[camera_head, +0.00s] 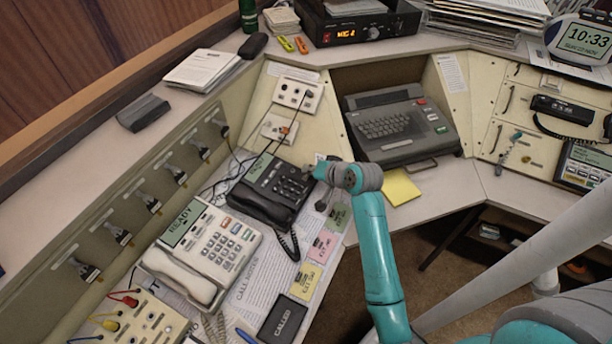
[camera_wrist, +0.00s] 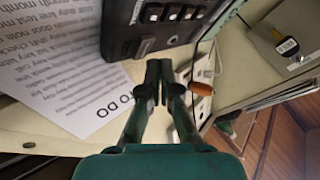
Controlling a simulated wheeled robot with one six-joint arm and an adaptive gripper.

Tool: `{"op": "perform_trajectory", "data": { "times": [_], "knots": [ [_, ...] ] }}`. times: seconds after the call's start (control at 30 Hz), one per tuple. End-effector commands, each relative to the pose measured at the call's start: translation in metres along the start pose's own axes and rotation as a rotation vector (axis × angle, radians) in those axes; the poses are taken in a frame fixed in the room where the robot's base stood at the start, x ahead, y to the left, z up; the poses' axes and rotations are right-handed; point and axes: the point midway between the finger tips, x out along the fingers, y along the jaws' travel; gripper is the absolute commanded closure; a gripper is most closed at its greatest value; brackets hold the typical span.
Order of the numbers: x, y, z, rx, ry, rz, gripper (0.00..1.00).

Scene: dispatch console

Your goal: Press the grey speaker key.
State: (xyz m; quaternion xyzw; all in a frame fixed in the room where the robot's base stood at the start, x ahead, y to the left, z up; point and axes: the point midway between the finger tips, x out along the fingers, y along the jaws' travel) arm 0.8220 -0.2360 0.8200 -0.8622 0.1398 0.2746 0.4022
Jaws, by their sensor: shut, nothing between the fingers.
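The black desk phone (camera_head: 275,190) stands on the left desk wing, behind the white phone (camera_head: 205,245). My gripper (camera_head: 309,172) is at the black phone's far right corner. In the wrist view, the fingers (camera_wrist: 165,68) are together and empty, pointing at the lower edge of a black housing (camera_wrist: 125,35), apparently this phone. A row of pale keys (camera_wrist: 172,13) lies along its top in that view. A small pale grey key (camera_wrist: 145,47) is just left of the fingertips; I cannot tell whether it is the speaker key. Contact is unclear.
A printed "TO DO" sheet (camera_wrist: 60,70) lies left of the fingers in the wrist view. A socket plate (camera_head: 297,94) with plugged cables is behind the phone. A grey typewriter-like keyboard unit (camera_head: 400,125) and a yellow pad (camera_head: 399,188) are to the right.

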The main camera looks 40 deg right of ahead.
Motion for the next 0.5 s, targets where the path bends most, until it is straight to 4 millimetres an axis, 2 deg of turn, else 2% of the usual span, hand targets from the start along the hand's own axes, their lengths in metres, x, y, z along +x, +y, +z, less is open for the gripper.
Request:
{"op": "perform_trajectory", "data": {
  "times": [0.5],
  "knots": [
    [0.0049,0.0035,0.0038,0.000,0.000,0.000,1.00]
  ]
}}
